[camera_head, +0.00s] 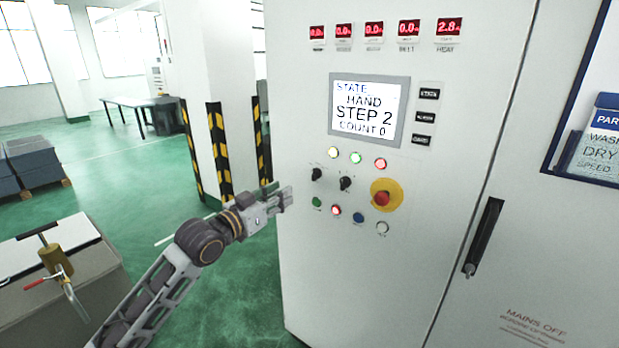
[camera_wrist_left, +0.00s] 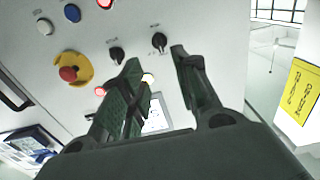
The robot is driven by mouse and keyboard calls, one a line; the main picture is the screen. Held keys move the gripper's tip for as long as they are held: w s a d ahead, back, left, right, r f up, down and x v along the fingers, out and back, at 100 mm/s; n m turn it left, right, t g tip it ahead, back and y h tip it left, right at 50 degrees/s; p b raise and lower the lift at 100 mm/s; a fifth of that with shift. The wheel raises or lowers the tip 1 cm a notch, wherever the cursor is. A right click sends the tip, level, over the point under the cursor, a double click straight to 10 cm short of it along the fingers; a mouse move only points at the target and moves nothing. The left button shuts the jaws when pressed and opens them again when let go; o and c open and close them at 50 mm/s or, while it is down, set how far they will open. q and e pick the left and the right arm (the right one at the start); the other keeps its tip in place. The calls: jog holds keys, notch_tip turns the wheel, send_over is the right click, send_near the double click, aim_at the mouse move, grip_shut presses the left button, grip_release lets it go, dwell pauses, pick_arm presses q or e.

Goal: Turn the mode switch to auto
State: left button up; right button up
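Two black rotary switches sit side by side on the pale cabinet front: a left one (camera_head: 317,174) and a right one (camera_head: 345,183). Their labels are too small to read, so I cannot tell which is the mode switch. Both show in the left wrist view, turned about: the left one (camera_wrist_left: 160,41) and the right one (camera_wrist_left: 117,54). The screen (camera_head: 367,108) reads STATE HAND, STEP 2, COUNT 0. My left gripper (camera_head: 285,197) is left of and slightly below the switches. In the wrist view its fingers (camera_wrist_left: 157,60) are apart and empty. My right gripper is not in view.
A red emergency button (camera_head: 381,198) on a yellow plate is right of the switches. Indicator lamps (camera_head: 356,158) are above, and push buttons, including a blue one (camera_head: 358,217), are below. A striped pillar (camera_head: 219,150) stands behind my arm. A bench with a clamp (camera_head: 60,250) is at left.

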pick_arm(q)
jog(key=p, duration=0.2)
send_near(313, 175)
jog(key=shift+x, duration=4.2)
jog(key=shift+w, duration=0.1)
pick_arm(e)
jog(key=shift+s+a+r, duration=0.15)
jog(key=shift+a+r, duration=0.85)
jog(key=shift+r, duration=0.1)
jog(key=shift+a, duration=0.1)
pick_arm(q)
grip_shut()
